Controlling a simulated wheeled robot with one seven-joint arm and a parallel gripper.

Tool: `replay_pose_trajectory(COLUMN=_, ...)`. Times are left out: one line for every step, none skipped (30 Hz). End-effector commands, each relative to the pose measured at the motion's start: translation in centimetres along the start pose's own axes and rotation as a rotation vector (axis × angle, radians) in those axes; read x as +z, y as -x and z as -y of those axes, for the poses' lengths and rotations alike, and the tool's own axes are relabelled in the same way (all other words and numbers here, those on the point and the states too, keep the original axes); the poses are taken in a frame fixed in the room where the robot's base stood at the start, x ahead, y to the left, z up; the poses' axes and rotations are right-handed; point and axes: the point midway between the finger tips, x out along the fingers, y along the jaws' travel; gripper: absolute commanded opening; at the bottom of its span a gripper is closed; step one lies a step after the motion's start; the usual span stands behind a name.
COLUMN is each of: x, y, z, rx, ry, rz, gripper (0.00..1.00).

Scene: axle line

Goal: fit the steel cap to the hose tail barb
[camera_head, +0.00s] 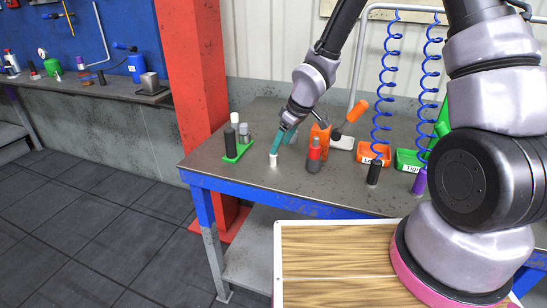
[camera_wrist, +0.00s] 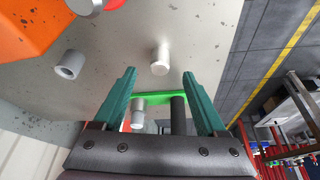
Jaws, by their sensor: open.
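My gripper (camera_head: 279,148) is open, its teal fingers pointing down at the workbench. In the wrist view the two fingers (camera_wrist: 159,76) are spread apart with nothing gripped. A small pale cylinder (camera_head: 273,160) stands on the bench just below the fingertips; in the wrist view this cylinder (camera_wrist: 160,62) appears between and beyond the tips. A short grey cylinder with a hollow end (camera_wrist: 69,66) is off to the left in the wrist view. I cannot tell for certain which piece is the steel cap and which the hose tail barb.
A green holder (camera_head: 238,151) with black and grey cylinders is left of my gripper. A red-and-grey piece (camera_head: 314,155) and an orange tool block (camera_head: 319,135) are to the right. Orange (camera_head: 373,153) and green (camera_head: 409,161) bins and hanging blue coiled hoses (camera_head: 381,105) lie farther right.

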Motion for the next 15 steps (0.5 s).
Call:
replay_pose_trajectory(x=0.0, y=-0.6, z=0.1, rx=-0.001, ry=0.001, rz=0.002, gripper=0.74)
replay_pose_trajectory(x=0.0, y=-0.9, z=0.1, rx=-0.001, ry=0.000, rz=0.001, gripper=0.74)
replay_pose_trajectory(x=0.0, y=-1.1, z=0.0, rx=0.000, ry=0.000, rz=0.001, gripper=0.74)
replay_pose_trajectory(x=0.0, y=-1.3, z=0.0, rx=0.001, ry=0.000, rz=0.001, gripper=0.74)
replay_pose_trajectory(x=0.0, y=-1.4, z=0.0, rx=0.001, ry=0.000, rz=0.001, gripper=0.74)
replay_pose_trajectory(x=0.0, y=-1.6, z=0.0, rx=0.001, ry=-0.001, rz=0.001, gripper=0.74)
replay_pose_trajectory(x=-0.1, y=-1.8, z=0.0, rx=0.001, ry=-0.001, rz=0.001, gripper=0.74)
replay_pose_trajectory(x=-0.1, y=-2.1, z=0.0, rx=0.000, ry=0.000, rz=0.002, gripper=0.74)
replay_pose_trajectory(x=-0.2, y=-2.6, z=0.1, rx=0.000, ry=0.000, rz=0.003, gripper=0.74)
replay_pose_trajectory(x=-0.3, y=-3.1, z=0.1, rx=0.000, ry=0.001, rz=0.002, gripper=0.74)
replay_pose_trajectory(x=-0.4, y=-3.5, z=0.1, rx=0.000, ry=0.001, rz=0.002, gripper=0.74)
replay_pose_trajectory(x=-0.5, y=-4.2, z=0.1, rx=0.000, ry=0.000, rz=0.004, gripper=0.74)
replay_pose_trajectory(x=-0.6, y=-4.7, z=0.1, rx=0.000, ry=0.000, rz=0.003, gripper=0.74)
replay_pose_trajectory(x=-0.6, y=-5.1, z=0.1, rx=0.000, ry=0.000, rz=0.003, gripper=0.74)
replay_pose_trajectory(x=-0.6, y=-5.6, z=0.1, rx=0.000, ry=-0.001, rz=0.003, gripper=0.74)
